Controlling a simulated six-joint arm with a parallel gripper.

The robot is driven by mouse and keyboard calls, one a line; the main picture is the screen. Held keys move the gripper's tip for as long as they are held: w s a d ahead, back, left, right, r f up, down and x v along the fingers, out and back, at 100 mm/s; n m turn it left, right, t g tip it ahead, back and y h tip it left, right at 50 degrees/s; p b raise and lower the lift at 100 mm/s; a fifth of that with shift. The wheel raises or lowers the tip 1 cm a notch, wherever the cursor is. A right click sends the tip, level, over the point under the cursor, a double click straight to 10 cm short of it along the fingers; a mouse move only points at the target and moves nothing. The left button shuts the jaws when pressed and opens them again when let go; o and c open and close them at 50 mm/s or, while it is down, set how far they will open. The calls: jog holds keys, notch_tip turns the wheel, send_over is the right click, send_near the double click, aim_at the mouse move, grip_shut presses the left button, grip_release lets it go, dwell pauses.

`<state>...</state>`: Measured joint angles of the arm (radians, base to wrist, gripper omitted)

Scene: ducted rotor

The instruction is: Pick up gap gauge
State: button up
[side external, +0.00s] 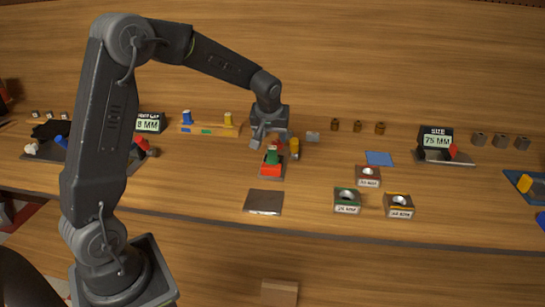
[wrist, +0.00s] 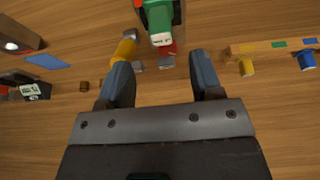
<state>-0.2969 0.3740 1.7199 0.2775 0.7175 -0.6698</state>
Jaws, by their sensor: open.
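No piece is plainly labelled as the gap gauge. A green piece (wrist: 158,20) with a white marked end is at the top centre of the wrist view, beyond my fingertips. In the side view the green piece (side external: 272,157) stands over a red block (side external: 270,170). A yellow piece (side external: 294,147) is close beside my gripper; in the wrist view it (wrist: 124,48) lies near my left fingertip.
A grey block (side external: 312,136) is right of my gripper. A dark plate (side external: 263,202) lies in front. Ring blocks (side external: 347,201) and a blue mat (side external: 379,158) are to the right, with a size display (side external: 437,138) farther right. Bare wood separates these.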

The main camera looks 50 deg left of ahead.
aim_at(273, 147)
jog(key=shift+x, duration=3.45)
jog(key=shift+c, duration=0.2)
jog(key=c, duration=1)
jog(key=shift+c, duration=0.3)
jog(key=shift+r, duration=0.2)
